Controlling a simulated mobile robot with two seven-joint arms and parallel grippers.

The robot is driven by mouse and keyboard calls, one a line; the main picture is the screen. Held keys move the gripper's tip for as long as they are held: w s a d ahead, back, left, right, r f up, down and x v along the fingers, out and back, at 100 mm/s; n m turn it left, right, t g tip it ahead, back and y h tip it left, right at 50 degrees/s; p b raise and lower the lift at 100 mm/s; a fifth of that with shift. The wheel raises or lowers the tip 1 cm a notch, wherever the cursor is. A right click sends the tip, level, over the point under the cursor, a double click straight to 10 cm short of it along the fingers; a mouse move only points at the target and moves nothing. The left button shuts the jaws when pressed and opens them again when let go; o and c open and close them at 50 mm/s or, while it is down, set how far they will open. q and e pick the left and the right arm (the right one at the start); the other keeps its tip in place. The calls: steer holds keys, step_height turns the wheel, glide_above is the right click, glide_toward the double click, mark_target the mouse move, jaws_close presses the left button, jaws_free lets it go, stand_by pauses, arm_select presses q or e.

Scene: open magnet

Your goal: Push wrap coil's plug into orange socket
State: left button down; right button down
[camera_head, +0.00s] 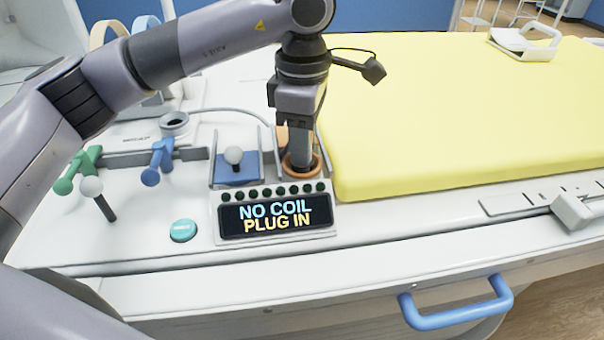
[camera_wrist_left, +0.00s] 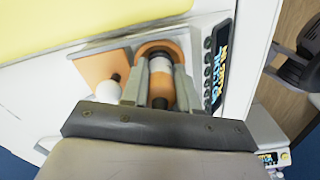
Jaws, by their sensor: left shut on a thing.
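My left gripper (camera_head: 300,120) points down over the orange socket (camera_head: 316,169) beside the yellow mattress. It is shut on the wrap coil's plug (camera_head: 301,152), a grey cylinder standing nearly upright. The plug's lower end is at or within the orange ring; I cannot tell how deep it sits. In the left wrist view, the gripper fingers (camera_wrist_left: 158,80) flank the plug (camera_wrist_left: 160,66), which shows a white band and an orange part. The orange socket's rim (camera_wrist_left: 160,46) curves around its far side. My right gripper is not in view.
A display (camera_head: 276,216) in front of the socket reads "NO COIL PLUG IN". A blue socket plate (camera_head: 237,174) with a white-knobbed peg stands left of it. Green and blue handles (camera_head: 160,160), a teal button (camera_head: 183,230) and a grey cable lie further left. The yellow mattress (camera_head: 450,110) fills the right.

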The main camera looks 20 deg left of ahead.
arm_select(q)
steer(key=shift+f, duration=0.25)
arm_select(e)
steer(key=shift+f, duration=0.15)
arm_select(q)
steer(key=c, duration=0.8)
jaws_free()
steer(key=shift+r, duration=0.1)
steer(key=shift+r, duration=0.45)
step_height(320, 180, up, 6)
steer(key=shift+s+r, duration=0.1)
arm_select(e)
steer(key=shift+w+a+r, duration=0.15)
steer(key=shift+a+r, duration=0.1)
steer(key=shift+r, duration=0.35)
